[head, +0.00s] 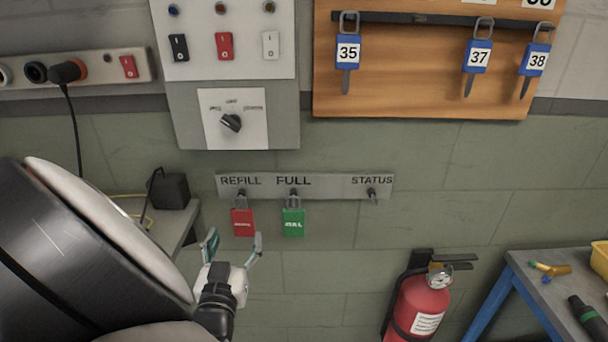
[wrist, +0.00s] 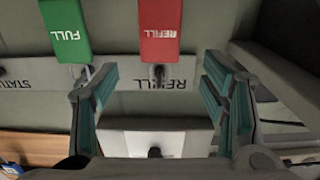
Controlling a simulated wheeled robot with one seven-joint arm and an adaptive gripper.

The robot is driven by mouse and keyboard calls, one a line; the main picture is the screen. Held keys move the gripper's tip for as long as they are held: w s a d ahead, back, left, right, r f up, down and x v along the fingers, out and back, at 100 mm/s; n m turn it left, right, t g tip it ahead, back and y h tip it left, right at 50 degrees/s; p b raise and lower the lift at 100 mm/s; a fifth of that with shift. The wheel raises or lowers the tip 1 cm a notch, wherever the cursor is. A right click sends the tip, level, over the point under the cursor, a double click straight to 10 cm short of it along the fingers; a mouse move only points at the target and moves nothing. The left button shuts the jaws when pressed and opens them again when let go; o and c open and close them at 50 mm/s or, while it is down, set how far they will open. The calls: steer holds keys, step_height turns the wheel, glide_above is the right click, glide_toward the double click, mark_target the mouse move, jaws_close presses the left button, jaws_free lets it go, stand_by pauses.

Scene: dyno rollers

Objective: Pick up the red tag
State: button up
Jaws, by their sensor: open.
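The red tag (head: 242,222) hangs from the peg under the REFILL label on the grey wall strip (head: 333,186). A green tag (head: 293,222) hangs beside it under FULL. My gripper (head: 232,246) is open and empty, just below the red tag in the head view. In the wrist view the red tag (wrist: 161,30) is at the top centre, beyond the space between the spread fingers (wrist: 160,95). The green tag (wrist: 66,30) is at the upper left there. The fingers appear apart from both tags.
The STATUS peg (head: 372,195) is bare. A control panel (head: 285,110) and a board of blue numbered key tags (head: 430,90) are above. A fire extinguisher (head: 420,305) hangs lower right, near a workbench (head: 560,290). A black box (head: 170,190) sits on a ledge at left.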

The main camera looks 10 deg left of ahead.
mark_target(242, 218)
steer(key=x, duration=0.8)
steer(key=shift+w+a+f, duration=0.1)
steer(key=shift+w+f, duration=0.1)
steer(key=shift+w, duration=0.1)
steer(key=c, duration=1.2)
